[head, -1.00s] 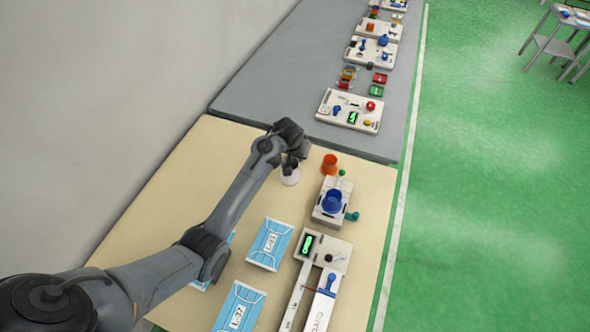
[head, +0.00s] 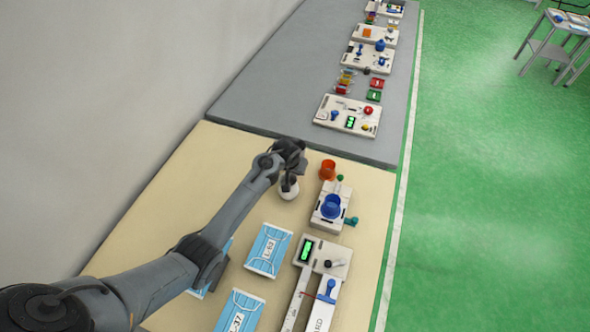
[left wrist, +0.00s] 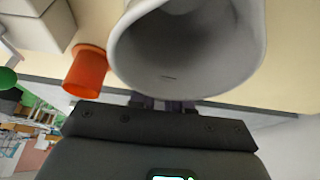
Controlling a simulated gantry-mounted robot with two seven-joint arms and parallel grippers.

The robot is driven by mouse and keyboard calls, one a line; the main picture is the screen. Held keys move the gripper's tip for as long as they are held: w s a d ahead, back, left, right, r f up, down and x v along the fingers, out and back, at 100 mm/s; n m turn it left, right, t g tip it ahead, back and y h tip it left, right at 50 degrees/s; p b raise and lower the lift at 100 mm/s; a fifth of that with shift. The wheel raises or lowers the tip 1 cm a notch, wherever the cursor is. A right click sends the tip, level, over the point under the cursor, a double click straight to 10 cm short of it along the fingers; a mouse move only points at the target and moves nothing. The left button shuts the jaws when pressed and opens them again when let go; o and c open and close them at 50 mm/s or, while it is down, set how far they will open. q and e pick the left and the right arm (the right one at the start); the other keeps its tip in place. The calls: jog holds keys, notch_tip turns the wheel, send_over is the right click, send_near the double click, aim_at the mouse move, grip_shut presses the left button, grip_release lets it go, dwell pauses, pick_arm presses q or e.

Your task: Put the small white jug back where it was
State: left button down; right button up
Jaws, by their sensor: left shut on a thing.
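The small white jug (head: 289,189) is at the far part of the cream table (head: 200,178), left of an orange cup. My left gripper (head: 289,181) is at the jug, shut on it. In the left wrist view the jug (left wrist: 190,50) is large, its open mouth facing the camera, with the gripper fingers (left wrist: 162,103) against its near side. The gripper partly hides the jug in the head view. I cannot tell whether the jug touches the table. My right gripper is not in view.
The orange cup (head: 328,168) stands close to the jug's right; it also shows in the left wrist view (left wrist: 87,72). A blue cup (head: 331,206) sits on a white device. Blue mask packs (head: 268,250) lie nearer. A grey table (head: 262,120) adjoins behind.

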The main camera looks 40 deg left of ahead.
pick_arm(q)
jog(key=shift+f, duration=0.1)
jog(key=c, duration=1.1)
grip_release()
